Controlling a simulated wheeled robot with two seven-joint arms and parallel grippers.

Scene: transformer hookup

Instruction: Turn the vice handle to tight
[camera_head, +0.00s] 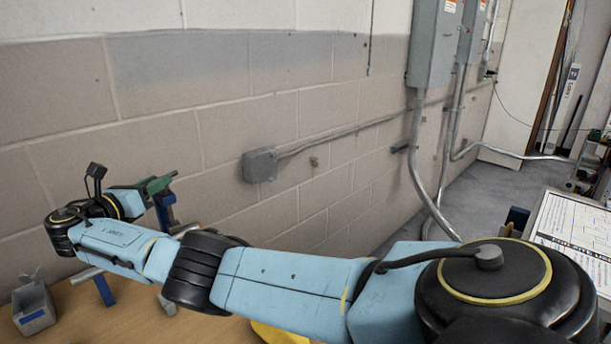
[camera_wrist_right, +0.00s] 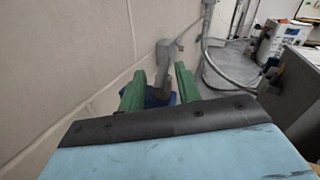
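My right arm reaches across the head view to the left. My right gripper (camera_head: 160,183) has green fingers and is above the far end of the wooden bench. In the right wrist view the two green fingers (camera_wrist_right: 160,70) stand apart. A blue part of what looks like the vice (camera_wrist_right: 160,97) shows between and below them, with a grey part rising behind it. In the head view, blue and grey vice parts (camera_head: 105,290) show around my arm, which hides most of the vice. I cannot tell which part is the handle. My left gripper is out of view.
A grey bin (camera_head: 33,307) stands on the wooden bench (camera_head: 130,327) at the far left. A yellow object (camera_head: 278,334) lies partly under my arm. The block wall (camera_head: 150,75) is close behind, with a grey box (camera_head: 260,165) and conduit. A printed board (camera_head: 575,240) is at right.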

